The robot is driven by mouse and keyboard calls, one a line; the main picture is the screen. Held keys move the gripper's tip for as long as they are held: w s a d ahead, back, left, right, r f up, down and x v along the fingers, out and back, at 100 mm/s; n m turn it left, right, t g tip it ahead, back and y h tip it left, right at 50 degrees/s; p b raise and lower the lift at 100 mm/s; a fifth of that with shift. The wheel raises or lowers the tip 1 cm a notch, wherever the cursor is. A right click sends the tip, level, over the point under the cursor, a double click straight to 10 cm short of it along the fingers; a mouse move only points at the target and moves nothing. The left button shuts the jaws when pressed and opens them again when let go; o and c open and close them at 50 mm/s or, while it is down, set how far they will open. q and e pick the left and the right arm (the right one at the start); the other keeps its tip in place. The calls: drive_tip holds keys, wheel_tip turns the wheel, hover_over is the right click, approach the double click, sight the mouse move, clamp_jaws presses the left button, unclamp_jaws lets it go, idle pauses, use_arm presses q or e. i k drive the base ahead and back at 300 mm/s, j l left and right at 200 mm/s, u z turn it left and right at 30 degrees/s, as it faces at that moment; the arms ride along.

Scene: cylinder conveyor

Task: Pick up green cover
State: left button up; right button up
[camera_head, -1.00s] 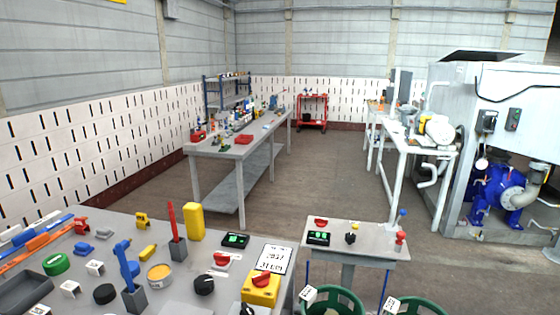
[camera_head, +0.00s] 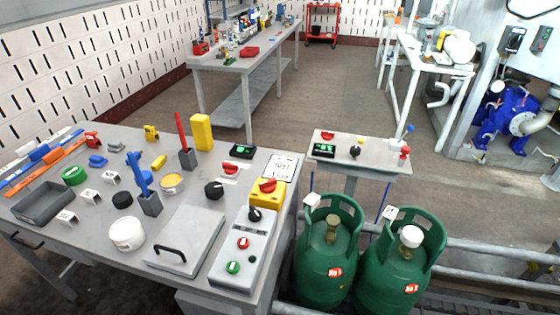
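In the head view, a round green cover (camera_head: 74,175) lies on the left part of the near grey table (camera_head: 180,215), just above a dark grey tray (camera_head: 43,203). It has a lighter ring around its top edge. Small white blocks and a black round cap (camera_head: 122,200) lie to its right. Two green gas cylinders (camera_head: 328,255) stand at the lower right; the right one carries a white cap (camera_head: 411,236). Neither of my grippers shows in this view.
A white jar (camera_head: 127,234), a grey plate with a black handle (camera_head: 185,243) and a control box with buttons (camera_head: 243,250) fill the table's front. Blue and red upright tools stand mid-table. A metal rail (camera_head: 480,248) runs beside the cylinders.

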sight(74, 176)
drive_tip(key=k, duration=0.2)
drive_tip(key=k+u, duration=0.3)
drive_tip(key=k+j+u, duration=0.1)
drive_tip(key=u, duration=0.2)
drive_tip(key=j+u, duration=0.1)
drive_tip(key=u, duration=0.3)
drive_tip(key=i+j+u, duration=0.1)
drive_tip(key=u, duration=0.3)
drive_tip(key=i+u, duration=0.1)
drive_tip(key=u, duration=0.3)
